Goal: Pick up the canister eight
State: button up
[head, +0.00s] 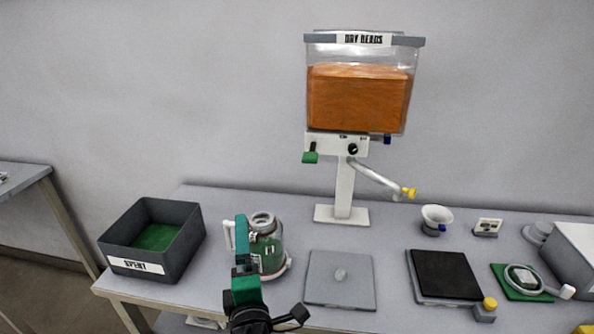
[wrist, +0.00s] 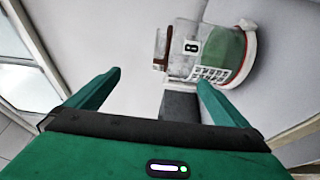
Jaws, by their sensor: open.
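The canister (head: 270,247) stands upright on the table in the head view. It is clear with green contents, a pale lid and a white handle on its left. In the wrist view the canister (wrist: 228,52) appears at the upper right, turned by the camera angle, with a dark "8" on a white label. My gripper (head: 243,238) overlaps the canister's left side in the head view. In the wrist view my gripper (wrist: 160,77) has its two green fingers spread with nothing between them. The canister lies beyond the right fingertip; I cannot tell whether they touch.
A dark bin (head: 185,257) labelled "SPENT" is left of the canister. A grey plate (head: 325,290) with a knob is to its right. A "DRY BEADS" hopper (head: 343,190) stands behind. A black-topped pad (head: 447,275), funnel cup (head: 436,214) and green pad (head: 510,290) lie farther right.

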jog(key=f, duration=0.7)
jog(key=shift+s+a+f, duration=0.1)
jog(key=shift+s+a, duration=0.05)
jog(key=shift+a, duration=0.1)
jog(key=shift+x, duration=3.75)
jog(key=c, duration=0.8)
